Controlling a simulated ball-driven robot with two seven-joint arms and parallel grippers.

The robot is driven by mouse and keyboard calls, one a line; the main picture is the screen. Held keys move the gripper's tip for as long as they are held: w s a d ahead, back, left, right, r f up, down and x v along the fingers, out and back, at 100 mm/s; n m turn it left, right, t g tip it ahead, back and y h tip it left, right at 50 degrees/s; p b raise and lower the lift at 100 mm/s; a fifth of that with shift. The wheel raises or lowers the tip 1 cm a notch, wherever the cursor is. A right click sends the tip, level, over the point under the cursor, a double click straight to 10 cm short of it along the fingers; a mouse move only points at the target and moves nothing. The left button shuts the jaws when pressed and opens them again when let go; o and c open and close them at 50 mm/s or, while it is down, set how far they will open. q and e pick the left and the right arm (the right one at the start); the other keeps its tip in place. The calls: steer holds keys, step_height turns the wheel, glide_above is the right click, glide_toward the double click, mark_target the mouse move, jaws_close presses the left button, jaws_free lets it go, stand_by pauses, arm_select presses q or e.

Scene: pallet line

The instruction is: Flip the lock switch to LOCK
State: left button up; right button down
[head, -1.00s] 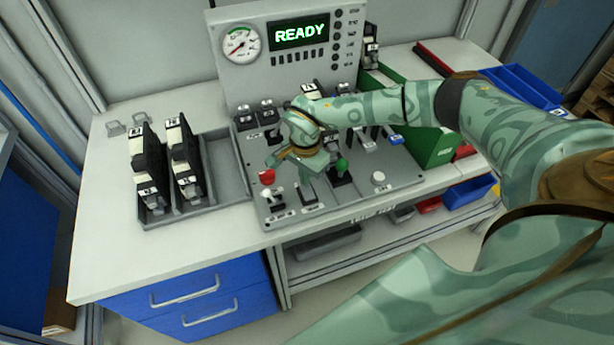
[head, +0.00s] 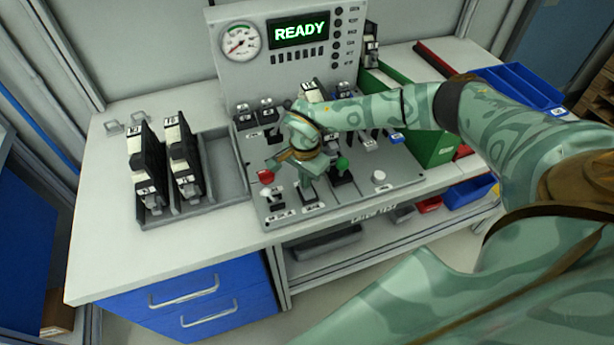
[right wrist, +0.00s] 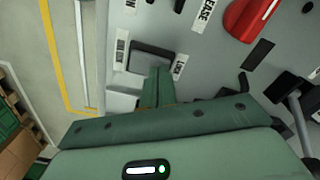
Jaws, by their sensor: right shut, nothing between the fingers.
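The lock switch (right wrist: 150,52) is a dark rocker in the right wrist view, with a LOCK label (right wrist: 178,67) at one end and another label (right wrist: 121,50), too blurred to read, at the other. My right gripper (right wrist: 160,74) is shut and empty, its fingertips at the rocker near the LOCK end. They hide part of it, so I cannot tell which way it is tilted or whether they touch it. In the head view, my right gripper (head: 306,188) points down over the front of the control panel (head: 385,192) and covers most of the switch. My left gripper is out of view.
A red knob (head: 266,176) stands left of the gripper, and a green knob (head: 342,163) close on its right. A white knob (head: 378,177) is farther right. The display (head: 299,29) reads READY. A grey tray (head: 228,180) with black-and-white units stands left of the panel.

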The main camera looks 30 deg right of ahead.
step_height(320, 180, up, 7)
steer(key=p, duration=0.6)
steer(key=shift+f, duration=0.1)
stand_by(0.4)
